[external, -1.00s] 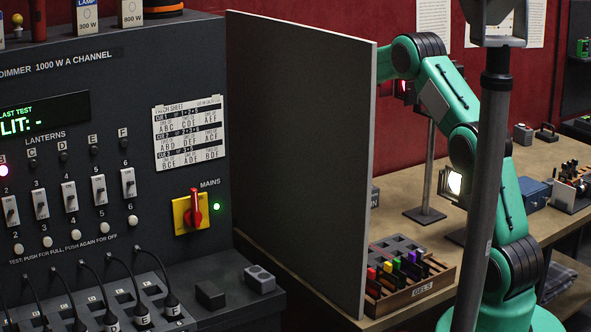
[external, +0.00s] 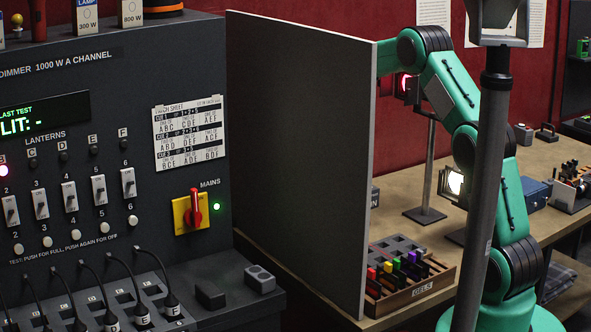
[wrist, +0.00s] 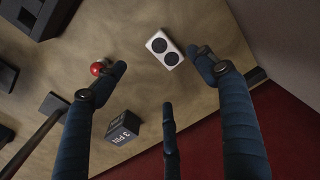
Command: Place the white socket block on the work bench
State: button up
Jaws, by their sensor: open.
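The white socket block (wrist: 164,48), with two dark round sockets, shows in the wrist view on the tan work bench (wrist: 205,105). It appears to lie on the surface. My gripper (wrist: 163,75) is open above the bench, its fingers spread around the block's place in the picture. No finger visibly grips the block; the exact height gap cannot be told. In the external view the grey upright panel (external: 300,150) hides my gripper and the white block.
The wrist view shows a red ball-like thing (wrist: 98,68) by the left finger, a dark "3 PIN" box (wrist: 123,127) and a stand pole (wrist: 35,142). A gel rack (external: 420,290) stands on the bench near the panel. A grey socket block (external: 259,280) sits on the dimmer ledge.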

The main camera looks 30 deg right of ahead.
jog(key=s+a+r+t, duration=0.3)
jog(key=s+r, duration=1.9)
jog(key=r, duration=0.2)
jog(key=s+a+r+t, duration=0.1)
jog(key=s+a+t, duration=0.1)
jog(key=s, duration=2.6)
jog(key=shift+a, duration=0.15)
jog(key=shift+f+b, duration=0.45)
